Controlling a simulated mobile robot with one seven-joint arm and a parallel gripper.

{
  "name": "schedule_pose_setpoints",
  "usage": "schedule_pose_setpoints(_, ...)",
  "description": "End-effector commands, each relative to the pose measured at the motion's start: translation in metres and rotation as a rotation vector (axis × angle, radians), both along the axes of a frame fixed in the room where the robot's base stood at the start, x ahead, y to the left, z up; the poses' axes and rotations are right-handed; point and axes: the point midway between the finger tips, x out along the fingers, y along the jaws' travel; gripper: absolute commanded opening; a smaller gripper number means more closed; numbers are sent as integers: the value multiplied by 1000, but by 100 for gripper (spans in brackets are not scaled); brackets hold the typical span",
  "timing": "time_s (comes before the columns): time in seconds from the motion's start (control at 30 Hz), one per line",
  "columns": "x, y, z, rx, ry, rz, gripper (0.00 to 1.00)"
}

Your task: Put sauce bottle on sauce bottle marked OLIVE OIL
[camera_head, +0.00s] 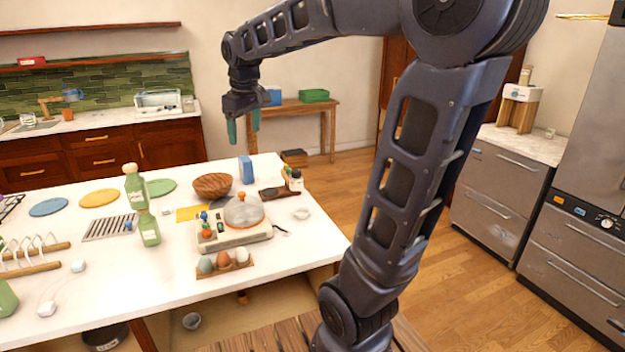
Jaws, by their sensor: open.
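Two green sauce bottles with pale labels are on the white counter left of centre. The front bottle (150,231) stands on the counter. The other bottle (136,192), with a pale round top, shows directly above it in the picture; I cannot tell whether it rests on the front one or stands behind it. A third green bottle (7,299) is cut off by the left edge. The labels are too small to read. My gripper (243,130) is open and empty, fingers down, high beyond the counter's back edge, well apart from the bottles.
The white counter (290,262) also holds a wooden bowl (213,186), a blue box (246,169), an egg holder (226,270), a scale-like device (232,238), coloured discs and a wooden rack (30,268). A side table (296,105) stands behind.

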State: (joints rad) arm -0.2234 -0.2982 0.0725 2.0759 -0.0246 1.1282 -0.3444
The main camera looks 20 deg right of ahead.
Motion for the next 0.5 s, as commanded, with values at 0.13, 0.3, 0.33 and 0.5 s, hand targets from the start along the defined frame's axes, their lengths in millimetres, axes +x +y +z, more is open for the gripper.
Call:
schedule_pose_setpoints(0.13,-43,-41,-14,36,-38,-152,73)
schedule_pose_setpoints(0.3,-90,-78,-37,82,-77,-321,73)
schedule_pose_setpoints(0.33,-98,-84,-42,89,-83,-349,73)
schedule_pose_setpoints(0.5,-140,-109,-70,136,-121,-498,73)
